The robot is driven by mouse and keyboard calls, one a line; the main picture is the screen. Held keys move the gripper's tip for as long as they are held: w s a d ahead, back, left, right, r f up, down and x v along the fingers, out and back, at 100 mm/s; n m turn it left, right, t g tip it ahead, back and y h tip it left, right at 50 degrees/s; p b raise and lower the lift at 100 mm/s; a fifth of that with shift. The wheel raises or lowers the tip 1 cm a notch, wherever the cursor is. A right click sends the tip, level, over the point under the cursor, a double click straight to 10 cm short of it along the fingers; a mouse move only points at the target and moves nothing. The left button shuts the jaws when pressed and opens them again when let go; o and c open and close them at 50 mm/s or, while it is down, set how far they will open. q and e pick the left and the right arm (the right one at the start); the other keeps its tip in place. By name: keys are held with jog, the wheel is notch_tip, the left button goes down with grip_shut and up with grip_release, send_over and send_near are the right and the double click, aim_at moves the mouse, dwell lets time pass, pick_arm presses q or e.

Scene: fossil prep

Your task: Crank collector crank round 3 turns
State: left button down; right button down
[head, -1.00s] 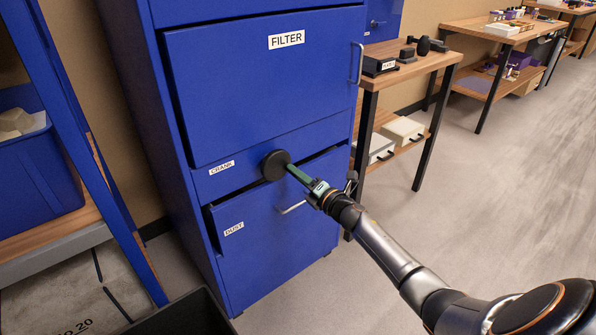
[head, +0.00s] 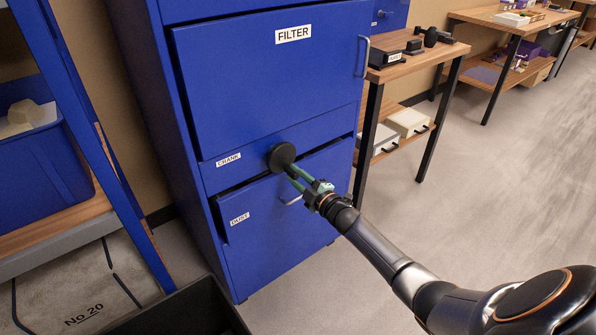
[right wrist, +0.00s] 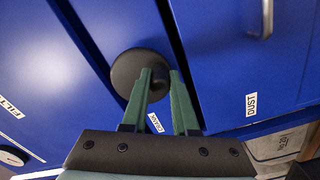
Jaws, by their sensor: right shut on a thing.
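The collector crank (head: 281,157) is a dark round disc on the front of the blue cabinet, beside the CRANK label (head: 228,160). In the right wrist view the crank (right wrist: 128,72) shows as a dark disc with a short dark handle (right wrist: 158,84) on it. My right gripper (head: 291,173) reaches it from the lower right, and its green fingers are shut on the handle. In the right wrist view the fingertips (right wrist: 161,72) lie on either side of the handle and partly hide it. My left gripper is not in view.
The FILTER door (head: 270,90) is above the crank, and the DUST drawer (head: 270,215) with its bar handle is below, close to my gripper. A blue rack (head: 95,140) stands left, a dark bin (head: 185,312) at the bottom. A wooden table (head: 400,68) is right; floor there is clear.

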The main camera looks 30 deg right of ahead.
jog(key=shift+a+m+p, duration=0.25)
jog(key=shift+m, duration=0.55)
jog(key=shift+a+m+p, duration=0.2)
jog(key=shift+a+m, duration=0.05)
jog(key=shift+m, duration=0.55)
jog(key=c, duration=0.7)
grip_release()
jog(key=shift+s, duration=0.1)
jog(key=shift+s+d+p, duration=0.15)
jog(key=shift+s+p, duration=0.4)
jog(key=shift+s, duration=1.5)
jog(key=shift+s+d+p, duration=0.15)
jog(key=shift+s+p, duration=0.35)
jog(key=shift+s, duration=1.55)
jog(key=shift+s+d+p, duration=0.15)
jog(key=shift+s+p, duration=0.4)
jog(key=shift+s, duration=1.5)
